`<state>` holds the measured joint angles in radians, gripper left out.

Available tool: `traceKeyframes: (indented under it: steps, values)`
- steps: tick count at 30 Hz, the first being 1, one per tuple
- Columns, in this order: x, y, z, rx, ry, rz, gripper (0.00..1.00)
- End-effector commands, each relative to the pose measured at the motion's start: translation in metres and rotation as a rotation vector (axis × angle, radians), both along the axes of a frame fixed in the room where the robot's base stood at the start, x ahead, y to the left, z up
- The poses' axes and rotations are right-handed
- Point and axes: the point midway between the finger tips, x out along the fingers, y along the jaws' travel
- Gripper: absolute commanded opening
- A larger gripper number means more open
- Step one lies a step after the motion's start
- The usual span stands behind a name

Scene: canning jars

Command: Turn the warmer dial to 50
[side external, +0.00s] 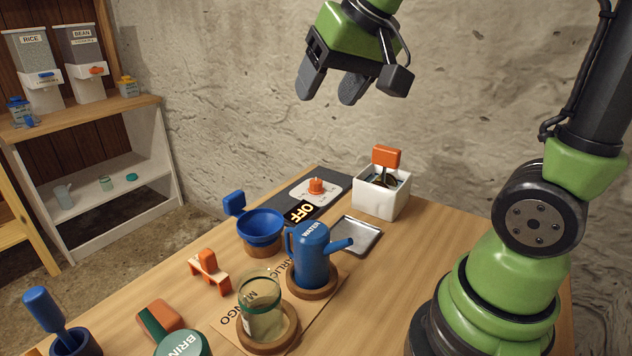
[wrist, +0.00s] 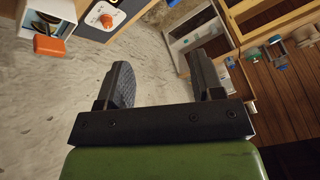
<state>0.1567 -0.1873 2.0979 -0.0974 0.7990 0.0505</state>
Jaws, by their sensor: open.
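The warmer dial (side external: 316,186) is a small orange knob on a white panel (side external: 328,193) at the far end of the table. A dark plate with a black "OFF" display (side external: 300,212) lies by it. The dial also shows at the upper left of the wrist view (wrist: 106,20), on its white panel. Its numbers are too small to read. My gripper (side external: 333,88) is open and empty, high above the table and well apart from the dial. In the wrist view its two fingers (wrist: 162,88) are spread with nothing between them.
A white bin (side external: 372,198) with an orange-handled tool stands right of the dial. A metal tray (side external: 356,236), a blue watering can (side external: 311,262), a blue funnel (side external: 261,228) and a glass jar (side external: 261,312) stand nearer. Shelves (side external: 90,165) stand at left. The air around my gripper is clear.

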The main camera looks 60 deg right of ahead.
Motion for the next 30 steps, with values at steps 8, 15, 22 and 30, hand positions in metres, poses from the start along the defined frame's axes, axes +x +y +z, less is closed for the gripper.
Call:
traceKeyframes:
  steps: [8,15,22,30]
  values:
    - [0.093,-0.079,-0.057,-0.072,0.095,-0.119,0.61]
    - [0.137,-0.152,-0.142,-0.118,0.169,-0.197,0.61]
    - [0.145,-0.191,-0.203,-0.139,0.21,-0.234,0.61]
    - [0.149,-0.201,-0.226,-0.143,0.218,-0.24,0.61]
